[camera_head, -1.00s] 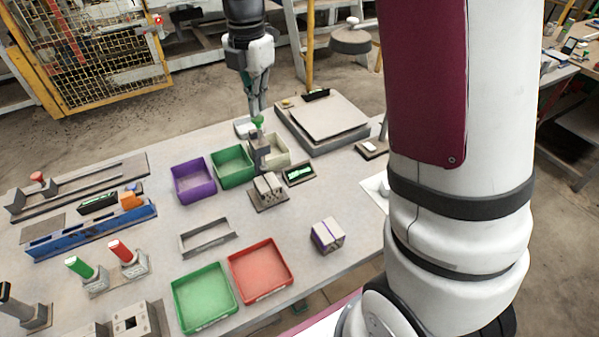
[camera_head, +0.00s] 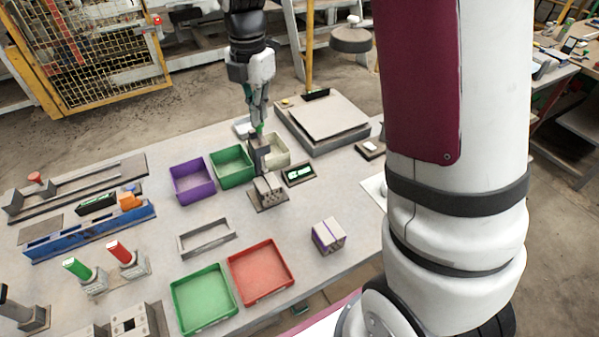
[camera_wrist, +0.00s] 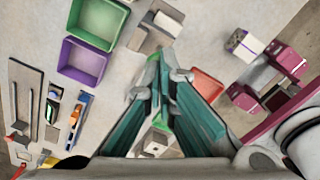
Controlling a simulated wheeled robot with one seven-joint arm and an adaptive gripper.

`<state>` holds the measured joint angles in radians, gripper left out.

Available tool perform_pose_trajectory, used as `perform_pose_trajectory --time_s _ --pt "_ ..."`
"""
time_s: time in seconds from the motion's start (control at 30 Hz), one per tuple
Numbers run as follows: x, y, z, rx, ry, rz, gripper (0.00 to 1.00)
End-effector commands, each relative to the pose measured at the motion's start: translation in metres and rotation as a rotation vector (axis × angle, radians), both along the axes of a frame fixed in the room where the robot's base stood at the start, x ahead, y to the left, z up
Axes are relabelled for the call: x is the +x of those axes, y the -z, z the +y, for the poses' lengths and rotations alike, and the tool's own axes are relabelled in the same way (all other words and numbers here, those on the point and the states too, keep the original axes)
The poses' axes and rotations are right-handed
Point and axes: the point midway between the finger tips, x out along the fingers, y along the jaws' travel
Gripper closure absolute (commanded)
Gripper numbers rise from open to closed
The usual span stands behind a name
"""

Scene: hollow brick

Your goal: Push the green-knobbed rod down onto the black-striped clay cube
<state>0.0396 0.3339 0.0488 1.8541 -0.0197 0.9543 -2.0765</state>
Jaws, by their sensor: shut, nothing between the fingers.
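The green-knobbed rod's knob (camera_head: 259,128) shows as a small green spot at the top of a dark upright fixture (camera_head: 259,152). A pale clay cube (camera_head: 268,185) sits on the fixture's base; its black stripes are hard to make out at this size. My gripper (camera_head: 258,120) is shut and empty, pointing down right at the knob from above. Whether it touches the knob I cannot tell. In the wrist view my fingers (camera_wrist: 158,60) come together in front of the fixture (camera_wrist: 150,38), and they hide most of the knob.
A purple bin (camera_head: 193,182), a green bin (camera_head: 232,166) and a cream bin (camera_head: 279,151) stand close left and behind. A lit display (camera_head: 299,174) stands right of the fixture. A purple-striped cube (camera_head: 328,236) lies nearer, beside a red tray (camera_head: 261,271) and a green tray (camera_head: 204,299).

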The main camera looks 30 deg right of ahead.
Motion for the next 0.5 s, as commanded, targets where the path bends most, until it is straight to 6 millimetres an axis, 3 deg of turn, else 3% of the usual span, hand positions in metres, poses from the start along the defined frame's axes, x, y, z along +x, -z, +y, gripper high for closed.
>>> perform_pose_trajectory --time_s 0.5 --pt "0.000 0.015 0.000 0.000 0.000 0.001 1.00"
